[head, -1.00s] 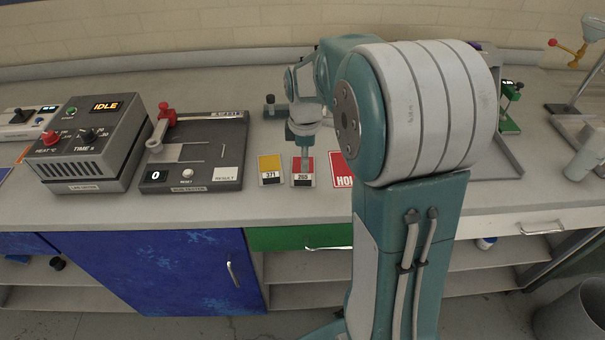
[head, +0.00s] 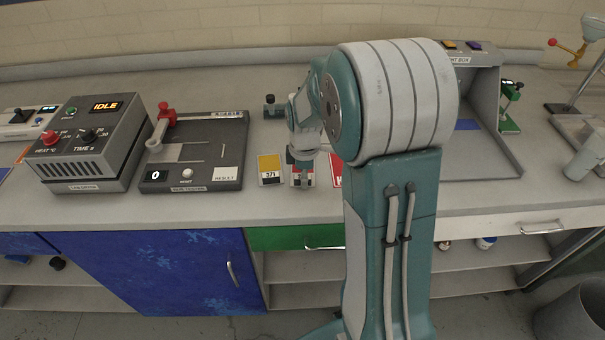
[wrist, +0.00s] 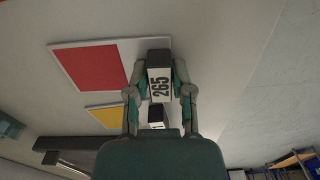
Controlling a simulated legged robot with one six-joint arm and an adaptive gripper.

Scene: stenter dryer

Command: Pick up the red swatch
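The red swatch (head: 309,178) lies on the bench right of the yellow swatch (head: 270,166), partly hidden by my gripper (head: 301,161). In the wrist view the red swatch (wrist: 92,68) shows its red face at the left. Its black tab with the white 265 label lies between the fingers of my gripper (wrist: 162,66). The fingertips are close to both sides of the tab. I cannot tell whether they press on it. The swatch shows no clear sign of being off the bench. The yellow swatch (wrist: 107,116) is beyond it in the wrist view.
A red card (head: 336,171) is close on the right, mostly behind my arm. A dark grey device (head: 197,125) with a red-handled lever stands left of the swatches. The grey IDLE heater box (head: 88,140) is further left. A light box (head: 482,150) stands right.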

